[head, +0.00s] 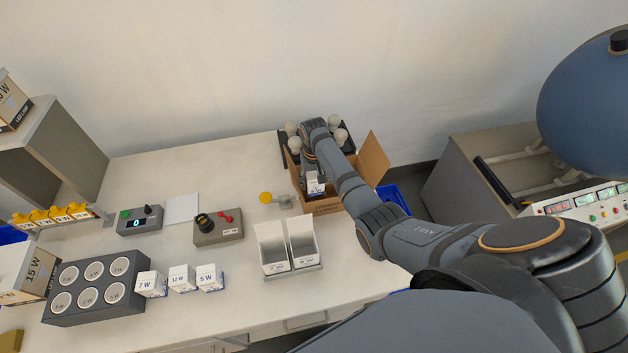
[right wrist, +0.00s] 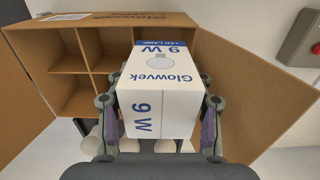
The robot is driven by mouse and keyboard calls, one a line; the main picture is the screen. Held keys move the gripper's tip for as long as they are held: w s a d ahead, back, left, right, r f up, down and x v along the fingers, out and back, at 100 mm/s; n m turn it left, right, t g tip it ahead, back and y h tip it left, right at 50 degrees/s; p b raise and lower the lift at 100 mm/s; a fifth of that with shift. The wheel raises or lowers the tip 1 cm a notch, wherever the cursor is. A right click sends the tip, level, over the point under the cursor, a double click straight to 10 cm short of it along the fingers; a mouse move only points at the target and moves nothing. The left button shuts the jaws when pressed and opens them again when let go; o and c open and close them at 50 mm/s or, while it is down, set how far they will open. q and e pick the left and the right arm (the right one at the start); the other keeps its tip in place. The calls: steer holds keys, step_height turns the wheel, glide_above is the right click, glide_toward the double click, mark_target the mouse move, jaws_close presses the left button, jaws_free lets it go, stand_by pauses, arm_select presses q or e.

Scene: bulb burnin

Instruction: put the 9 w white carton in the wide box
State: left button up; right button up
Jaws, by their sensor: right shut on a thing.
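The 9 W white carton (right wrist: 160,90) with blue print is held between the fingers of my right gripper (right wrist: 160,105). In the head view the carton (head: 314,184) appears over the open wide box (head: 323,207), at the end of my right arm. The wide box is brown cardboard with dividers and open flaps. Its empty compartments (right wrist: 85,50) show beyond and beside the carton in the right wrist view. The carton covers part of the box, and I cannot tell how high it is above the dividers. My left gripper is not in view.
White 7 W (head: 151,284), 12 W (head: 182,279) and 5 W (head: 210,277) cartons stand beside a dark holder (head: 128,304) with round sockets. Two white open bins (head: 290,250) stand left of my right arm. A rack of bulbs (head: 341,136) stands behind the box.

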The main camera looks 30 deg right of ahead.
mark_target(314, 188)
steer(key=shift+f+b, duration=0.4)
steer(key=shift+f, duration=0.1)
steer(key=shift+f+b, duration=0.65)
steer(key=shift+f, duration=0.8)
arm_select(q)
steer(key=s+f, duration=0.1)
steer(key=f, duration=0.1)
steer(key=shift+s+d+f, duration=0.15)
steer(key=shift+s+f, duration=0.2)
arm_select(e)
steer(key=o, duration=0.9)
